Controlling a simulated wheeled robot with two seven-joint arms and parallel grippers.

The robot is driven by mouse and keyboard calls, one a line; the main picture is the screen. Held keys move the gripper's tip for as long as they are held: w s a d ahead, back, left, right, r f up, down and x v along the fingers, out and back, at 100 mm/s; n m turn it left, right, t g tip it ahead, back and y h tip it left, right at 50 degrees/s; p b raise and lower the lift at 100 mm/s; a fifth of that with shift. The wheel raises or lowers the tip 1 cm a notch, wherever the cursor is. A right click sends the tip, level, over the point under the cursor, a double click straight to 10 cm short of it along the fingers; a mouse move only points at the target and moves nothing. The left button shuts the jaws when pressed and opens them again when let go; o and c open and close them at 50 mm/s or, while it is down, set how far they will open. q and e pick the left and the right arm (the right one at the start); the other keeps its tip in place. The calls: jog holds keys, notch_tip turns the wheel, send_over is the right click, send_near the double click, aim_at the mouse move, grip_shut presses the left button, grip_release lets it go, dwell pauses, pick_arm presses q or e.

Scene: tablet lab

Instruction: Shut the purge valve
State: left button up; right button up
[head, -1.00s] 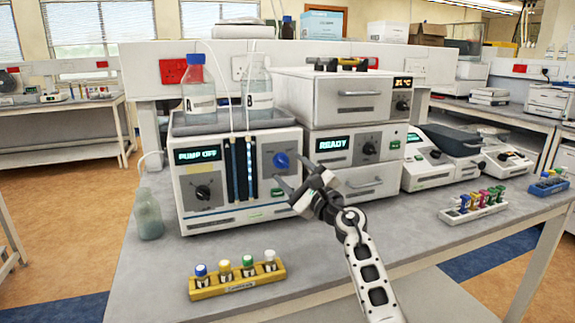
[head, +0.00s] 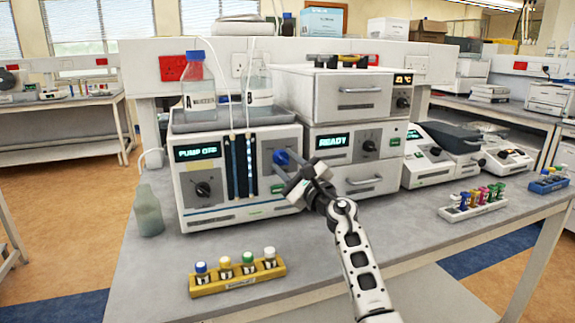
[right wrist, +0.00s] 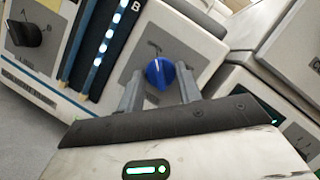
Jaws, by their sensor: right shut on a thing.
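The pump (head: 215,210) stands on the bench. My left gripper is not in view.
Bottles A (head: 198,88) and B (head: 257,88) stand on top of the pump with thin tubes. The READY unit (head: 350,150) is close on the right. A yellow vial rack (head: 237,281) lies in front. Bare bench lies between.

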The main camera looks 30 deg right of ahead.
jog(key=m+h, duration=0.1)
jog(key=m, duration=0.1)
jog(key=m+h+b, duration=0.1)
jog(key=m, duration=0.2)
jog(key=shift+a+f+t, duration=0.2)
jog(key=shift+t, duration=0.2)
jog(key=m+h, duration=0.2)
jog(key=m, duration=0.1)
jog(key=m+h, duration=0.1)
jog(key=m, duration=0.3)
jog(key=shift+w+a+h, duration=0.1)
jog(key=shift+a+h, duration=0.05)
jog(key=shift+h, duration=0.25)
jog(key=m+h, duration=0.1)
jog(key=m, duration=0.2)
jog(key=m+g+h, duration=0.1)
jog(key=m+h, duration=0.1)
jog(key=m, duration=0.1)
jog(key=shift+a+r+m, duration=0.1)
jog(key=shift+a+m, duration=0.05)
jog(key=shift+m, duration=0.25)
jog(key=m+g+h, duration=0.1)
jog(key=m, duration=0.2)
jog(key=m+g+h+p, duration=0.1)
jog(key=m, duration=0.2)
jog(key=shift+g+h, duration=0.3)
jog(key=shift+m, duration=0.3)
jog(key=o, duration=0.9)
jog(key=shift+r, duration=0.1)
jog(key=shift+o, duration=0.2)
